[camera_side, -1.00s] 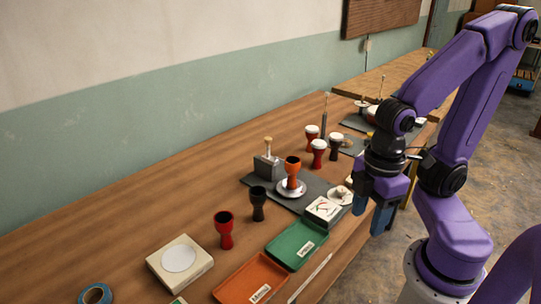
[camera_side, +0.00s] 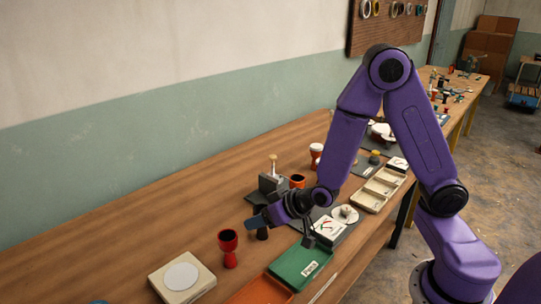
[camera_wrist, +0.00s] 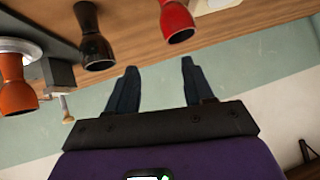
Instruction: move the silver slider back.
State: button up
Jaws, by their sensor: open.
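My gripper (camera_side: 254,208) is open and empty above the bench, in front of the block. In the wrist view (camera_wrist: 159,66) its fingers are apart, with nothing between them. The black goblet drum (camera_side: 262,234) is mostly hidden behind my gripper in the side view.
A red goblet drum (camera_side: 228,248) stands left of my gripper. A cream box with a white disc (camera_side: 182,277) is further left. Green (camera_side: 300,264) and orange (camera_side: 262,290) trays lie at the front edge. The bench near the wall is clear.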

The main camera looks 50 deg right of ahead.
jog(key=w+d+m+t+h, duration=0.25)
jog(key=d+t+h, duration=0.2)
jog(key=d, duration=0.55)
jog(key=w+d+m+t+h, duration=0.25)
jog(key=d+h, duration=0.25)
jog(key=d, duration=0.4)
jog(key=x, duration=1.7)
jog(key=shift+s+r, duration=0.1)
jog(key=shift+r, duration=0.05)
